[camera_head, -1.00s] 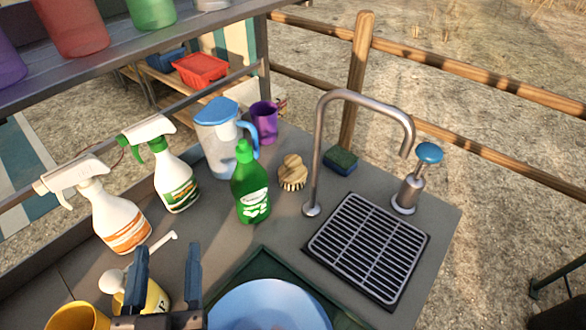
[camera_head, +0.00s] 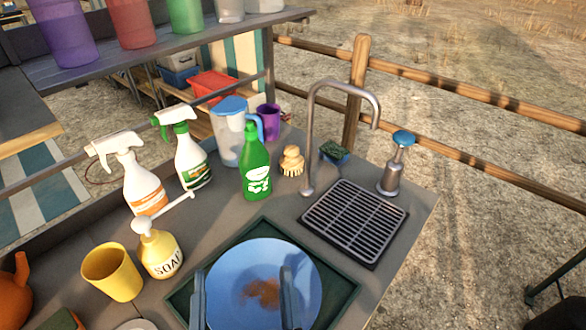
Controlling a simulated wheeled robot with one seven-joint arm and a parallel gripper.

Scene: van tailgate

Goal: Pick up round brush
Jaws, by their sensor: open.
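The round brush (camera_head: 292,162) has a light wooden knob and pale bristles. It stands on the grey counter, right of the green bottle (camera_head: 255,164) and left of the tap (camera_head: 308,150). My gripper (camera_head: 243,290) shows at the bottom of the view, its two dark fingers apart in front of the blue plate or bowl. It is open with nothing seen between the fingers, well nearer to me than the brush. The brush is in full view.
Spray bottles (camera_head: 143,180), a soap dispenser (camera_head: 160,250) and a yellow cup (camera_head: 112,272) stand left. Behind are a jug (camera_head: 228,138) and purple mug (camera_head: 268,122). A sponge (camera_head: 334,152), drain grate (camera_head: 354,222) and blue-topped dispenser (camera_head: 395,168) lie right. A shelf (camera_head: 165,52) overhangs the upper left.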

